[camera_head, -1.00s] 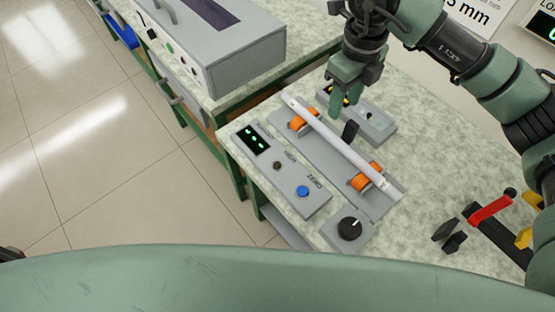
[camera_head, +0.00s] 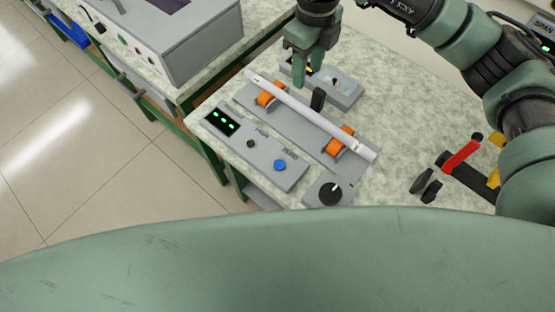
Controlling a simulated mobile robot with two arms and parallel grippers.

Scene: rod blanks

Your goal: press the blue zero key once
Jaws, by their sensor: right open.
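The blue zero key (camera_head: 280,165) is a round button on a grey panel (camera_head: 262,155) with a lit green display (camera_head: 222,121) and a small dark knob (camera_head: 250,144). My right gripper (camera_head: 303,80) points down, open, above the far side of the fixture, behind the white rod. It is well apart from the blue key. The white rod (camera_head: 305,112) lies across orange rollers (camera_head: 340,140) on a grey base. My left gripper is not in view.
A black dial (camera_head: 331,191) on a grey block stands right of the panel. A red-handled clamp (camera_head: 462,156) is at the right. A grey machine (camera_head: 170,35) stands on the bench at the upper left. A grey box (camera_head: 345,90) lies behind the rod.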

